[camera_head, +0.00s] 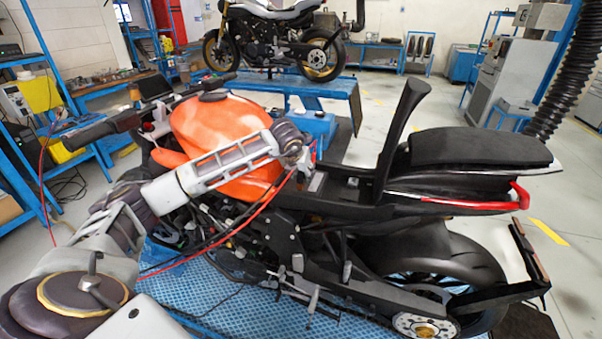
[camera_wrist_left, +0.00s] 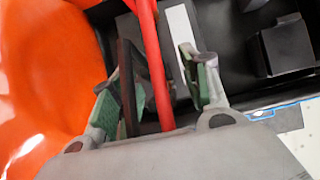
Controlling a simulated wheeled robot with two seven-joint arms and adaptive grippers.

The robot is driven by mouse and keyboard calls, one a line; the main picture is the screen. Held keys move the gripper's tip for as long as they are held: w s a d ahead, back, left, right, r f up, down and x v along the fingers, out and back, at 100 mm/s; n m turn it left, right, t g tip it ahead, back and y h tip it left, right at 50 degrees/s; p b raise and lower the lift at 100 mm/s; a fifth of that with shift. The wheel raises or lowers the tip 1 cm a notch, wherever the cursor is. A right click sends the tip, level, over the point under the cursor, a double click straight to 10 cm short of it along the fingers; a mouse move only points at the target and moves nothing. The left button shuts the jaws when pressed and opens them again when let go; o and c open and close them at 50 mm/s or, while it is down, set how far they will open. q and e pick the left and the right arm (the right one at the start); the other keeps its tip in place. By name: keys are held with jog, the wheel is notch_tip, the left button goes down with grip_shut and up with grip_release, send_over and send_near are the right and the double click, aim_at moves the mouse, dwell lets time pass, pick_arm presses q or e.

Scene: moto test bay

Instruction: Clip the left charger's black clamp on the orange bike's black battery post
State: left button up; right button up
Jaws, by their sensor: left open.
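The orange bike (camera_head: 215,125) stands across the middle of the head view. My left arm reaches over its orange tank, and my left gripper (camera_head: 305,160) is at the open seat bay behind the tank. In the left wrist view the gripper (camera_wrist_left: 160,95) is open, with green pads on both fingers. A dark upright piece (camera_wrist_left: 128,85), possibly the black clamp, stands beside the left finger. A red cable or bar (camera_wrist_left: 155,70) passes between the fingers. A grey box (camera_head: 317,181), possibly the battery, lies in the bay. I cannot make out the black post. My right gripper is not in view.
Red (camera_head: 245,215) and black cables run from the bay down the bike's near side. Charger-like units (camera_head: 14,102) stand on blue shelving at left. A second bike (camera_head: 270,35) is behind.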

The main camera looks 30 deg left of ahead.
pick_arm(q)
jog(key=shift+s+r, duration=0.1)
jog(key=v, duration=1.2)
dwell(0.6)
